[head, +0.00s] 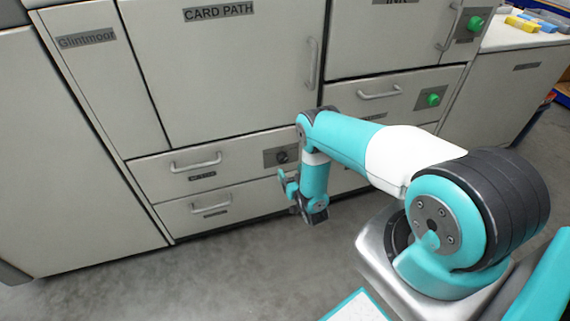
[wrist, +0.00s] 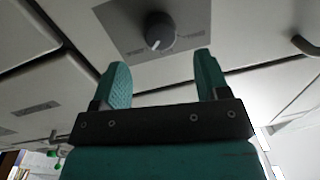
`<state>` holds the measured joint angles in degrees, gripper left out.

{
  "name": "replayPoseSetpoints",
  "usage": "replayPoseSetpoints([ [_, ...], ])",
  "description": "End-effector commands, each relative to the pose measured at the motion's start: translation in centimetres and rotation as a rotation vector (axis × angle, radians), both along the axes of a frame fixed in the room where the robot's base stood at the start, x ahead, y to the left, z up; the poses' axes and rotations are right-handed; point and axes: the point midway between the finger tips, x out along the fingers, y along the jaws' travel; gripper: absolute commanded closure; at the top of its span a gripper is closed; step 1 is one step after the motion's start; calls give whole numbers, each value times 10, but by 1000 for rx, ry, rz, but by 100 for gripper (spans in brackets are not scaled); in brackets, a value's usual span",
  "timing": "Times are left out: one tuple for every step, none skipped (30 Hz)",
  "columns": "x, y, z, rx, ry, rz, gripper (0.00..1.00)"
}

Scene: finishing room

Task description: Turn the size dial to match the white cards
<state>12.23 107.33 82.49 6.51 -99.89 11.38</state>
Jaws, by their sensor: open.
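The size dial appears to be the dark round knob (head: 282,156) on a grey plate at the right end of an upper drawer front. In the wrist view the knob (wrist: 161,31) has a white pointer mark towards its lower left edge. Small marks on the plate around it are too blurred to read. My gripper (head: 286,185) is just below and in front of the dial. In the wrist view its two teal fingers (wrist: 161,70) are open and empty, with the dial beyond and between them, apparently apart. I cannot make out any white cards.
The drawer handle (head: 196,162) is left of the dial, with a lower drawer handle (head: 210,209) beneath. Green knobs (head: 433,99) sit on fronts to the right. A counter (head: 505,34) at top right holds yellow and blue items. The grey floor (head: 250,270) in front is clear.

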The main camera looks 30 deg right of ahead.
Motion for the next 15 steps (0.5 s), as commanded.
replayPoseSetpoints([
  [12, -2, -1, -1, -5, 1, 32],
  [17, -3, -1, -1, -5, 2, 32],
  [25, -4, -1, -1, -4, 1, 32],
  [30, -5, -1, -1, -4, 1, 32],
  [34, -6, -1, -1, -3, 0, 32],
  [40, -7, -2, -2, -3, 2, 32],
  [44, -8, -2, 0, -1, 1, 32],
  [47, -9, -2, 0, -2, 2, 32],
  [51, -10, -1, -1, -2, 1, 32],
  [53, -10, -1, 0, -1, 1, 32],
  [55, -11, -1, 0, -1, 0, 32],
  [57, -11, -1, 0, -1, 0, 32],
  [58, -11, 0, 0, -1, 0, 32],
  [58, -12, 0, 0, -1, -1, 32],
  [59, -12, 0, 0, 0, -1, 32],
])
